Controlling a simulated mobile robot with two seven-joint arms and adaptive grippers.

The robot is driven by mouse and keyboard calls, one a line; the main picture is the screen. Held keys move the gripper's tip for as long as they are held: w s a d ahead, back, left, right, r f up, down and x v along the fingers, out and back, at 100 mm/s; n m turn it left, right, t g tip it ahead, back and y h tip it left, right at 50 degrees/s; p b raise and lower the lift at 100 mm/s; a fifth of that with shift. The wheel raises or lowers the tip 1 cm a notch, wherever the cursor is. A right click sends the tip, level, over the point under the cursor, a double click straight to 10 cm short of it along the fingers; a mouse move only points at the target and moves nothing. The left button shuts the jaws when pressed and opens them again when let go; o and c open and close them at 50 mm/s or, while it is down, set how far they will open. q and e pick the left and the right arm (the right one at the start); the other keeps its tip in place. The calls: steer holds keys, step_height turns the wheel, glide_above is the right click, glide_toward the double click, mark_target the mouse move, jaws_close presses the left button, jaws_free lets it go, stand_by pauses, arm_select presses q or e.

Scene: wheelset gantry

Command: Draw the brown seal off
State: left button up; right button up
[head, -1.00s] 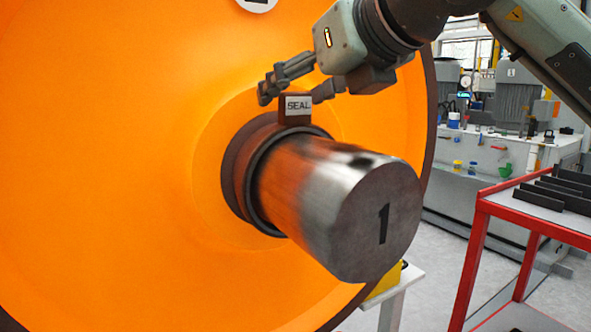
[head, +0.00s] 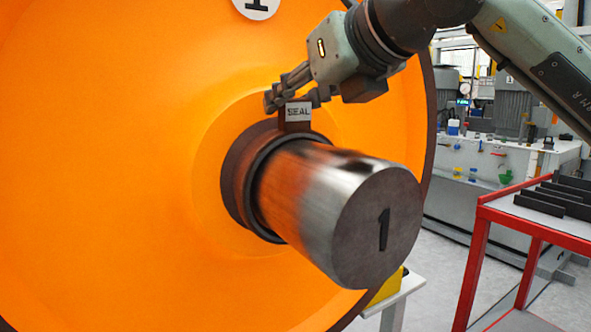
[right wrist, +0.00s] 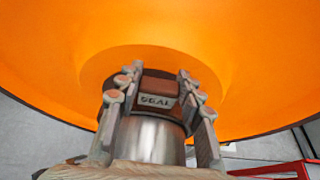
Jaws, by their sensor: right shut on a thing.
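The brown seal (head: 240,178) is a ring around the steel axle journal (head: 335,205), close to the orange wheel (head: 110,190). Its upright tab (head: 296,116) on top carries a "SEAL" label. My right gripper (head: 293,99) is at the tab from above, one finger on each side, and is shut on it. In the right wrist view the tab (right wrist: 157,88) sits between the two fingers, with the journal (right wrist: 147,140) below. The far side of the ring is hidden by the journal. My left gripper is not in view.
A red-framed table (head: 500,213) with dark bars (head: 560,195) stands at the right. Behind it is a grey machine bench (head: 480,180) with small items. A small white stand (head: 400,290) is below the journal. The space in front of the journal's end is clear.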

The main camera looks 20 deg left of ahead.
steer(key=shift+s+d+b, duration=0.8)
steer(key=shift+d+b, duration=0.15)
steer(key=shift+d, duration=0.15)
steer(key=shift+s+d+r+b, duration=0.1)
steer(key=shift+s+d+b, duration=0.45)
steer(key=shift+s+d, duration=0.3)
steer(key=shift+d, duration=0.15)
steer(key=shift+d+b, duration=0.15)
steer(key=shift+b, duration=0.15)
steer(key=shift+s+d+b, duration=0.85)
steer(key=shift+s+d, duration=0.3)
steer(key=shift+d, duration=0.25)
steer(key=shift+s+d, duration=0.25)
steer(key=shift+d, duration=0.15)
steer(key=shift+s+d+b, duration=0.55)
steer(key=shift+s+d, duration=0.25)
steer(key=shift+d, duration=0.15)
steer(key=shift+s+d+b, duration=0.5)
steer(key=shift+s+d, duration=0.25)
steer(key=shift+d, duration=0.2)
